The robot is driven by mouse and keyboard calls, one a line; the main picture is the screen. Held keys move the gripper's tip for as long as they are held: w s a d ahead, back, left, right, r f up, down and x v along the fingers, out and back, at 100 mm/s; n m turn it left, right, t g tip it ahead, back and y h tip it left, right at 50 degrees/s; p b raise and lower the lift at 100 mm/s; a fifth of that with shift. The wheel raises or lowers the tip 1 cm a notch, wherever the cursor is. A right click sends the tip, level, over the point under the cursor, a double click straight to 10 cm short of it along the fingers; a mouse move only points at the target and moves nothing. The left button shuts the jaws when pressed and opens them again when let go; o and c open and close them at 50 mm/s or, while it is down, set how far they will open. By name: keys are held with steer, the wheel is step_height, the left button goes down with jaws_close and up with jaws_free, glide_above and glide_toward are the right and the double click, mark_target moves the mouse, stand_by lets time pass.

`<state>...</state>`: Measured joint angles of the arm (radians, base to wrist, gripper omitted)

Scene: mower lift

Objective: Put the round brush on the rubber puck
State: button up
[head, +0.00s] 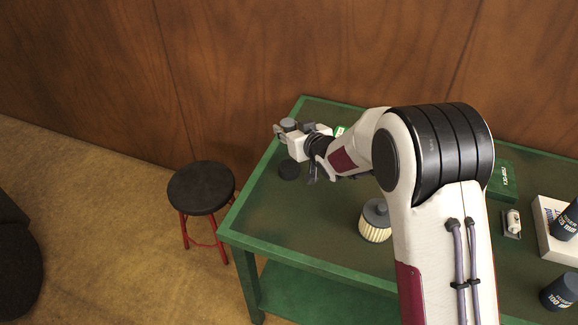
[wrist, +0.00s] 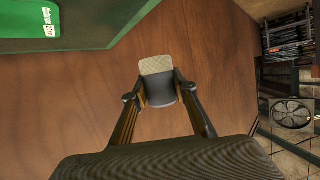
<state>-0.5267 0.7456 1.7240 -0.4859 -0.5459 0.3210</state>
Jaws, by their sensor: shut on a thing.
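The round brush, a short piece with a dark grey body and a cream end, shows in the wrist view (wrist: 158,82) between my fingers. My gripper (wrist: 160,98) is shut on it. In the head view my gripper (head: 285,131) is over the far left part of the green table, and the grey top of the brush (head: 288,124) shows at its jaws. The rubber puck, a flat black disc (head: 289,169), lies on the table nearer the camera than the gripper. The brush is apart from the puck. The puck does not show in the wrist view.
A pleated filter (head: 375,222) stands mid-table, partly beside my arm. A green box (head: 503,181), a small white part (head: 513,221), a white carton (head: 548,235) and dark cans (head: 561,291) are at the right. A black-topped stool (head: 201,187) stands left of the table (head: 300,264).

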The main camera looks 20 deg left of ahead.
steer(key=shift+d+f, duration=0.2)
steer(key=shift+f, duration=0.05)
glide_above(289, 166)
steer(key=shift+f, duration=3.1)
steer(key=shift+f, duration=1.9)
steer(key=o, duration=1.1)
steer(key=shift+f, duration=0.15)
